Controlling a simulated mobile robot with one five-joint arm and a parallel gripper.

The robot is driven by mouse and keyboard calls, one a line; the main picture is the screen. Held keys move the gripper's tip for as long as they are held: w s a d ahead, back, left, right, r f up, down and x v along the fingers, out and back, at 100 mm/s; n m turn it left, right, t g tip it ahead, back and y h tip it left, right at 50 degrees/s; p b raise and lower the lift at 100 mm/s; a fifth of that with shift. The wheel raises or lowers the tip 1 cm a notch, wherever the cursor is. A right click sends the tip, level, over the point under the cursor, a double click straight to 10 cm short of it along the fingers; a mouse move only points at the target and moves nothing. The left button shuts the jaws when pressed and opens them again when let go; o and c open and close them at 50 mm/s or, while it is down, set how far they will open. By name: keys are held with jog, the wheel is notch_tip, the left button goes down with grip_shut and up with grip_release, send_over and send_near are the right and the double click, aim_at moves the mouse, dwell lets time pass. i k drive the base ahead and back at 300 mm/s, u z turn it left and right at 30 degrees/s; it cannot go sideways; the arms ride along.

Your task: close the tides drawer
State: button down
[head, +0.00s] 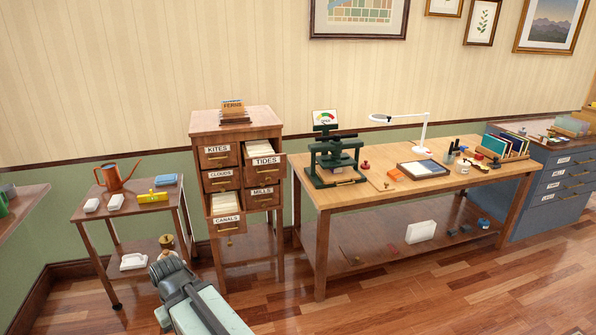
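A wooden card cabinet (235,120) stands against the wall in the head view, with labelled drawers in two columns. The tides drawer (263,160) is at the upper right of the cabinet and is pulled out; its open top shows pale cards. The canals drawer (226,219) at the lower left is also pulled out, with cards showing. The kites drawer (217,157), clouds drawer (220,181) and mills drawer (263,197) look shut or nearly so. My arm comes in at the bottom, left of and in front of the cabinet. My gripper's fingers cannot be made out.
A workbench (320,195) with a dark press (335,160) stands close to the cabinet's right. A small cart (130,205) with a copper watering can (118,177) stands to its left. A ferns box (233,113) sits on the cabinet.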

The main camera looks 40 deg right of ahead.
aim_at(261, 160)
jog(key=z, duration=0.15)
jog(key=i, duration=1)
jog(key=u, duration=0.05)
